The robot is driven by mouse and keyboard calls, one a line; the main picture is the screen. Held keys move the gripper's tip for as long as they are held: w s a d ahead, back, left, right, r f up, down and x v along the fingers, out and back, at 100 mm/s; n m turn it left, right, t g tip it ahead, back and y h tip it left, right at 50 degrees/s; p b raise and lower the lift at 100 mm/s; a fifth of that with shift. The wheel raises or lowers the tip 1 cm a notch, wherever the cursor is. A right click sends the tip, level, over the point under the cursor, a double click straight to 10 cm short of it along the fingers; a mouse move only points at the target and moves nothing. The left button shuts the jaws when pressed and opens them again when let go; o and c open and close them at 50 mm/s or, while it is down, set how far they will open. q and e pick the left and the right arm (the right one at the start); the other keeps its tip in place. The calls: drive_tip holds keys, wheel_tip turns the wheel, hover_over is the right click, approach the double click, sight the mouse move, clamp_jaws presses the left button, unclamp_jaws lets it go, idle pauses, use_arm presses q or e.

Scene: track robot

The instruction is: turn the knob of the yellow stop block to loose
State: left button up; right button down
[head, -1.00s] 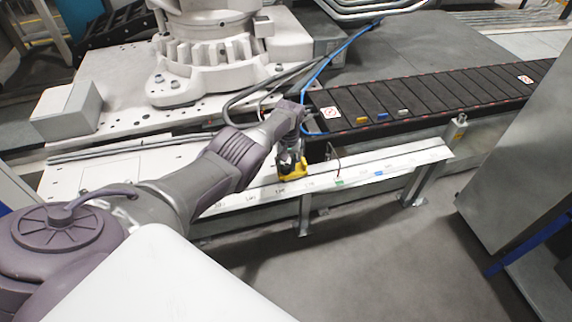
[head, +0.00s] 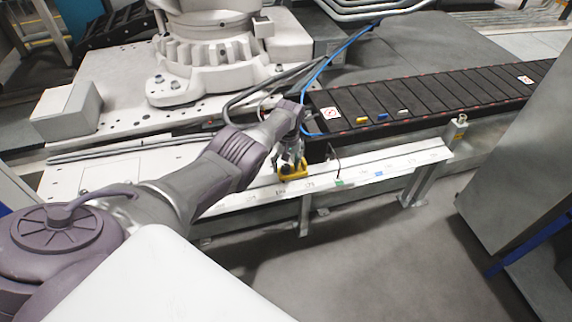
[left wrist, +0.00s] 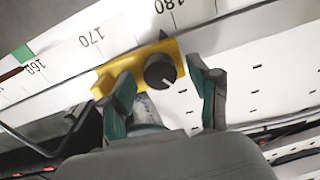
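The yellow stop block (head: 293,174) sits on the white numbered rail (head: 232,199), and it also shows in the left wrist view (left wrist: 104,82). Its round black knob (left wrist: 160,70) has a white pointer line. A small dark pointer on the block stands between the 170 and 180 marks. My left gripper (head: 290,164) is right over the block. In the left wrist view its two green-padded fingers (left wrist: 162,92) are spread apart, one on each side of the knob, with gaps to it. I cannot tell the fingertips' height over the knob. My right gripper is not in view.
A black slatted conveyor (head: 430,97) with small coloured pieces runs behind the rail. A green mark (head: 339,183) lies on the rail right of the block. A white robot base (head: 205,65) and cables stand behind. A grey cabinet (head: 525,170) is at right.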

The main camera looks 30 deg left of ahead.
sight(288, 166)
use_arm(q)
wheel_tip(288, 166, up, 12)
drive_tip(key=shift+w+d, duration=0.15)
drive_tip(key=shift+w, duration=0.05)
idle(0.6)
idle(0.4)
